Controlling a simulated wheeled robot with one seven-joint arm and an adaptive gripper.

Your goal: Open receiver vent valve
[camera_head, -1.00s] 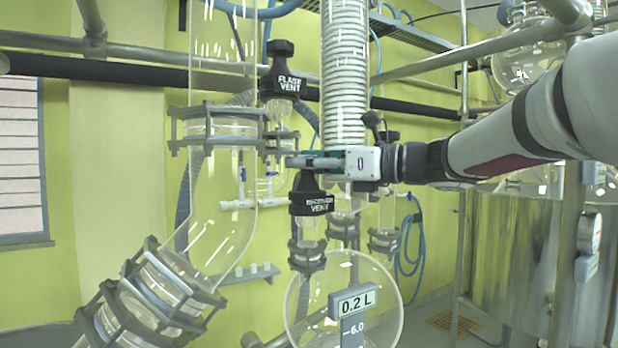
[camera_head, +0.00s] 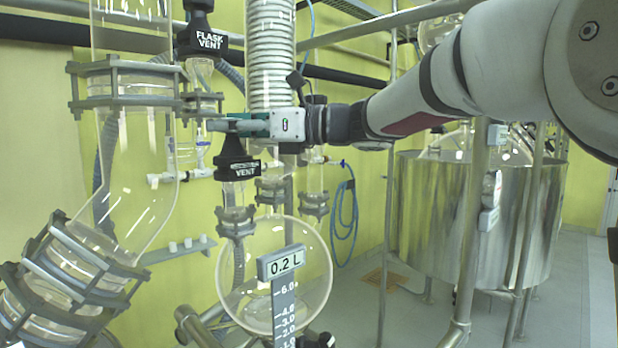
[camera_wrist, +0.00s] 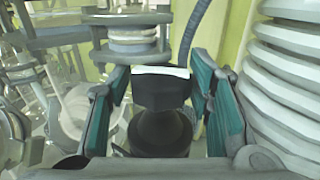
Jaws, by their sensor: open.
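The receiver vent valve (camera_head: 237,165) is a black knob with a white label ending in "VENT". It sits on a glass neck above the round receiver flask (camera_head: 318,262) in the head view. My gripper (camera_head: 232,125) is at the knob's top, reaching in from the right. In the wrist view the black knob (camera_wrist: 160,88) stands between the two green-padded fingers of my open gripper (camera_wrist: 160,95). Gaps show on both sides of it, and the label is not readable there.
Another black knob labelled "FLASK VENT" (camera_head: 203,40) stands above and left. A ribbed white column (camera_head: 270,60) rises close behind my gripper. A wide glass pipe (camera_head: 135,165) is at left. A steel vessel (camera_head: 480,220) stands at right, with open floor beyond it.

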